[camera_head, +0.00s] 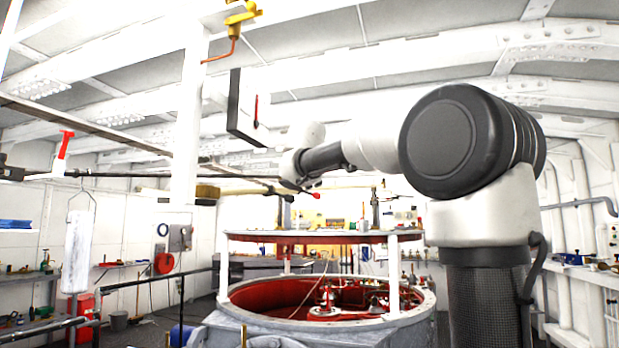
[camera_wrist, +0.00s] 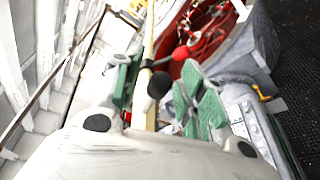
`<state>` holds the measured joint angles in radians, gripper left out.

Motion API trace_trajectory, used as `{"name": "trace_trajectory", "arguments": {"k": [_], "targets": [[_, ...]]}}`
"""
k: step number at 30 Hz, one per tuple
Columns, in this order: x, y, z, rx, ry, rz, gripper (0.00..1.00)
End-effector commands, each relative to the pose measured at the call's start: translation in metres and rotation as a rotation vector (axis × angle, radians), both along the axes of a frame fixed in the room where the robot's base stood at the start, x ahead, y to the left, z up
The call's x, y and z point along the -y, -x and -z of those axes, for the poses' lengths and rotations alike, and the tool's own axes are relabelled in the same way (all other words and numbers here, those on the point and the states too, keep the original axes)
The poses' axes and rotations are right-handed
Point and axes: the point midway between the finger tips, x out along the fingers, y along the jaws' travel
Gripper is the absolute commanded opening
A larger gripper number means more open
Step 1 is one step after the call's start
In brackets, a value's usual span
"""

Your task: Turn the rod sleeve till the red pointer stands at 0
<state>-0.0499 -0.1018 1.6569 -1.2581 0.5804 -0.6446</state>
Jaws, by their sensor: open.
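My gripper (camera_wrist: 163,100) is open, its green-padded fingers apart in the wrist view. A black ball (camera_wrist: 160,84) shows between the fingers and a red ball (camera_wrist: 181,53) just beyond; I cannot tell whether either is touched. The red ball also shows in the head view (camera_head: 317,195), beside the end of my arm. A dark-edged panel (camera_head: 236,106) stands above, seen nearly edge-on. A thin red pointer (camera_head: 256,110) is on its pale face, pointing roughly upward; its scale is unreadable. A long dark rod (camera_head: 130,175) runs toward my gripper. I cannot clearly make out its sleeve.
A white cylinder (camera_head: 77,252) hangs from the rod by a hook at left. A red fitting (camera_head: 64,145) stands above the rod. A round open vessel (camera_head: 260,290) with a red inside is below my arm. A white post (camera_head: 190,120) stands left of the panel.

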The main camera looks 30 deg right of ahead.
Motion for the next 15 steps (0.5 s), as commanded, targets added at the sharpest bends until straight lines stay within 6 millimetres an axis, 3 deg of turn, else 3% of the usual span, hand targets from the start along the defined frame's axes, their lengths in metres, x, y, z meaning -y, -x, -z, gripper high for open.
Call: {"name": "trace_trajectory", "arguments": {"k": [7,15], "targets": [[-0.01,0.016,-0.004,0.003,0.0,-0.003,0.4],[-0.039,0.068,-0.013,0.003,0.0,-0.005,0.4]]}}
